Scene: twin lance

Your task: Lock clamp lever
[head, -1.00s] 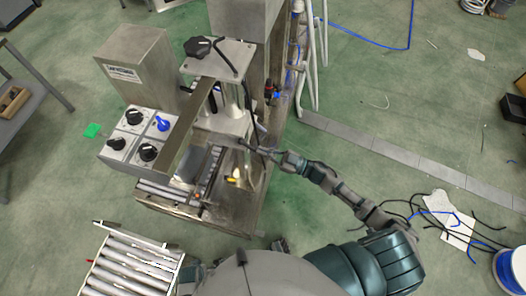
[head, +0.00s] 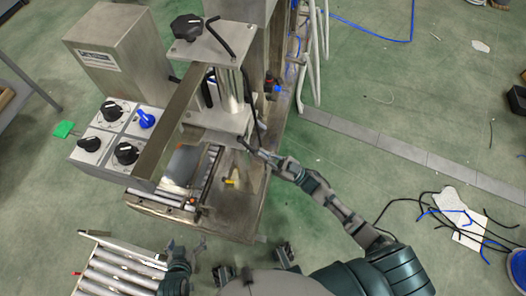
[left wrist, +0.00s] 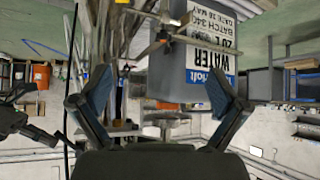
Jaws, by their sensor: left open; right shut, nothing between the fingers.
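The steel machine (head: 232,60) stands at upper centre in the head view. A thin dark lever (head: 221,36) angles across its top plate beside a black knob (head: 187,27). Another thin dark rod (head: 256,128) runs down its right side; I cannot tell which is the clamp lever. My right gripper (head: 250,150) is shut and empty beside the machine's lower right side; whether it touches the rod is unclear. My left gripper (head: 187,247) is open and empty, low and in front of the machine. Its open fingers also show in the left wrist view (left wrist: 155,95).
A control box (head: 115,130) with black knobs and a blue one is left of the machine. A roller conveyor (head: 115,268) lies at lower left. In the left wrist view, a grey container (left wrist: 190,65) with a WATER label appears beyond the fingers.

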